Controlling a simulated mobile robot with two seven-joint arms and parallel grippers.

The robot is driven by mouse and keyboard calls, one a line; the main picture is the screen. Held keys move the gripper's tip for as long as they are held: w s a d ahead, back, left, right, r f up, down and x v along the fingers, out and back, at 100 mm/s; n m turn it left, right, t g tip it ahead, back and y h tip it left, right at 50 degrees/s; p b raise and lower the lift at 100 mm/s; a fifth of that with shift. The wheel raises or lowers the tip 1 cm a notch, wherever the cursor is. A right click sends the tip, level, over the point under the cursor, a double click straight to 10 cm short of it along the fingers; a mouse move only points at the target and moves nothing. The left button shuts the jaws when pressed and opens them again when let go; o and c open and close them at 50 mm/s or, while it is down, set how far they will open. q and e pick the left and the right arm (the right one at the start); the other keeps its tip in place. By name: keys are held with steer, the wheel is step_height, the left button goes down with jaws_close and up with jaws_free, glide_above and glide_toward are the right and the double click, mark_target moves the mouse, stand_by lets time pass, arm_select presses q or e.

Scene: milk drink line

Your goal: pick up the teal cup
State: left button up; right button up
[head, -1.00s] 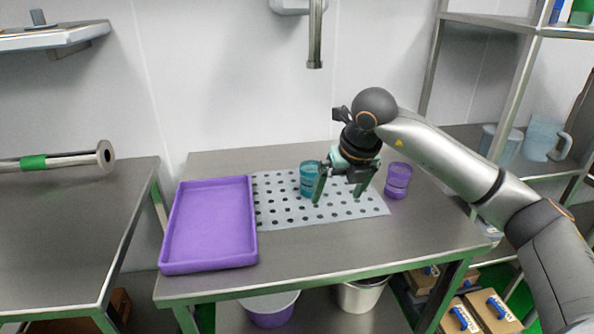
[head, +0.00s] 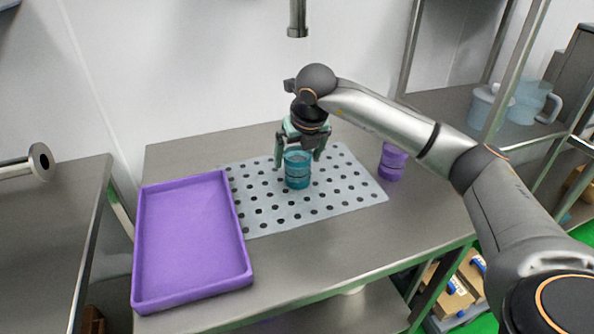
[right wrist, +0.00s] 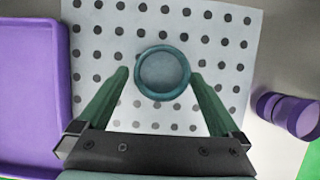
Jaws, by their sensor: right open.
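The teal cup (head: 297,172) stands upright on the perforated grey mat (head: 258,214) on the steel table. It also shows from above in the right wrist view (right wrist: 162,73), just ahead of and between the two fingertips. My right gripper (head: 298,160) is open and points down over the cup, with one green finger on each side of it. In the right wrist view the fingers (right wrist: 160,78) are apart and a gap shows on each side of the cup. My left gripper is out of view.
A purple tray (head: 139,250) lies left of the mat. A purple cup (head: 392,162) stands right of the mat's edge. A metal pipe (head: 297,20) hangs above the table's back. A shelf at the right holds pale blue jugs (head: 530,102). The mat's front part is clear.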

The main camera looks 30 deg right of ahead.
mark_target(296, 168)
steer(key=x, duration=0.6)
steer(key=shift+w+d, duration=0.1)
steer(key=shift+d, duration=0.05)
steer(key=shift+r, duration=0.1)
jaws_close()
stand_by(0.6)
steer(key=shift+r, duration=0.15)
